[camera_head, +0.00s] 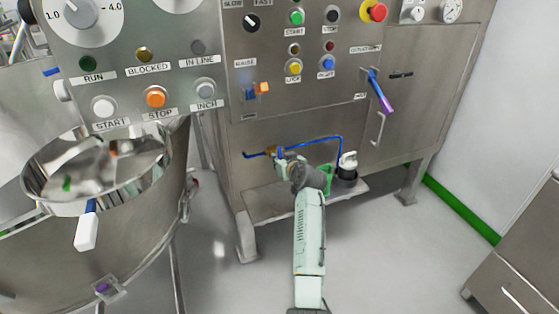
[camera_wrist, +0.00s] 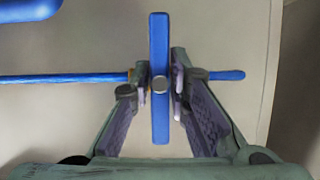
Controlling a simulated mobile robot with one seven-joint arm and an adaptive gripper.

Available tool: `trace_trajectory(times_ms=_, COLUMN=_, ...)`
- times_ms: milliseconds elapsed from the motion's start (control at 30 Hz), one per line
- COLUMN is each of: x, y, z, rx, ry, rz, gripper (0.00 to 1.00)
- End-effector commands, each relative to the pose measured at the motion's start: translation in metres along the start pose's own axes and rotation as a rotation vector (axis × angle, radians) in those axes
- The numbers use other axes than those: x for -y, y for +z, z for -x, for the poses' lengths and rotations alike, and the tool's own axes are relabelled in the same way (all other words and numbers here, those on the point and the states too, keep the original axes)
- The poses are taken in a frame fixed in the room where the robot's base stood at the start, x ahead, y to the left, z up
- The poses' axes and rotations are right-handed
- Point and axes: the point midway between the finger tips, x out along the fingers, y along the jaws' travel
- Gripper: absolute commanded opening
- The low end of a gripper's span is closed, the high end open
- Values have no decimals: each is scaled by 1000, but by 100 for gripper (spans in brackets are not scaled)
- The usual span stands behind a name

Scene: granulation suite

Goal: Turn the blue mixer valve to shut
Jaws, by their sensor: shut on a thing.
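The blue valve handle (camera_wrist: 160,120) is a flat bar in the wrist view. It stands upright in the picture, across the horizontal blue pipe (camera_wrist: 65,78), with a round metal pivot at its middle. My gripper (camera_wrist: 162,82) has one finger on each side of the handle and is shut on it near the pivot. In the head view my gripper (camera_head: 283,160) reaches the brass valve body (camera_head: 270,152) on the blue pipe (camera_head: 315,140), low on the steel cabinet's front. There my gripper hides most of the handle.
A blue-purple lever (camera_head: 378,90) sticks out of the cabinet above right. A white-topped bottle (camera_head: 347,162) and a green item (camera_head: 327,178) are close to the right of my wrist. A steel mixing bowl (camera_head: 100,215) stands at left. Floor is open at right.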

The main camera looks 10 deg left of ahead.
Motion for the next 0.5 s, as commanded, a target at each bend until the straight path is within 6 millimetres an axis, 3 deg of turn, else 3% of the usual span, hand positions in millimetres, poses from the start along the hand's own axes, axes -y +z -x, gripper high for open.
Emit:
trace_trajectory(times_ms=300, x=0, y=0, z=0, rx=0, ry=0, rz=1, gripper=35)
trace_trajectory(times_ms=500, x=0, y=0, z=0, rx=0, ry=0, rz=1, gripper=35)
